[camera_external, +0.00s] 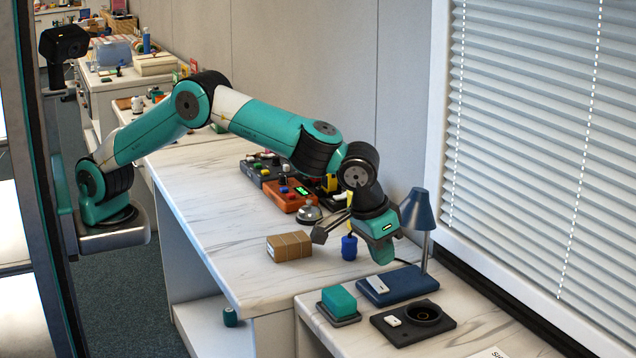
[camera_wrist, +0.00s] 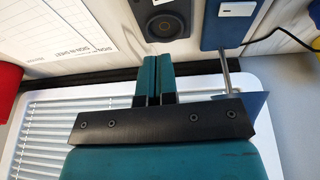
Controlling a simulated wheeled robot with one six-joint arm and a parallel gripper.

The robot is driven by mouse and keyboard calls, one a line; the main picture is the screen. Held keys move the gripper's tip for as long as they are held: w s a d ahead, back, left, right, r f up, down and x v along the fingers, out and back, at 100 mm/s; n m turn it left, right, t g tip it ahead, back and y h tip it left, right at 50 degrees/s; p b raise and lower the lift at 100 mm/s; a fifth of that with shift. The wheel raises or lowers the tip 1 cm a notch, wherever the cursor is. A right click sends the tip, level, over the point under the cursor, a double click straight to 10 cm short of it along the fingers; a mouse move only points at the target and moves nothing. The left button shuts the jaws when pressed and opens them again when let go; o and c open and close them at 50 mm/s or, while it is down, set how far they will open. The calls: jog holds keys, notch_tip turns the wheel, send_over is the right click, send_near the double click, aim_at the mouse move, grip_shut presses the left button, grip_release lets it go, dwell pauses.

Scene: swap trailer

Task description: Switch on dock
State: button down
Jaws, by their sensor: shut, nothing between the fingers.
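The dock appears to be the dark flat unit (camera_external: 405,337) on the near counter, with a round ring-shaped recess and a small white switch (camera_external: 392,321) at its left. In the wrist view part of the dock (camera_wrist: 148,30) shows at the top, cut off by the frame edge; its switch is out of that view. My gripper (camera_external: 384,256) points down above the back of the counter, behind the dock and apart from it. In the wrist view its teal fingers (camera_wrist: 154,62) are together and empty, just below the dock in the picture. Whether the switch is on cannot be told.
A blue desk lamp (camera_external: 417,210) stands close beside my gripper; its base (camera_external: 398,286) has another white switch. A teal block (camera_external: 338,299) sits on a dark pad left of the dock. A brown box (camera_external: 289,246) and a blue-handled item (camera_external: 349,248) are behind. Window blinds (camera_external: 530,130) border the right.

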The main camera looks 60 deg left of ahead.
aim_at(395, 321)
jog(key=x, duration=0.8)
jog(key=s+p+x, duration=0.1)
jog(key=x, duration=0.3)
jog(key=shift+w+d+f, duration=0.15)
jog(key=shift+f, duration=0.75)
jog(key=shift+d+f+b, duration=0.15)
jog(key=shift+f+b, duration=0.25)
jog(key=shift+r, duration=0.15)
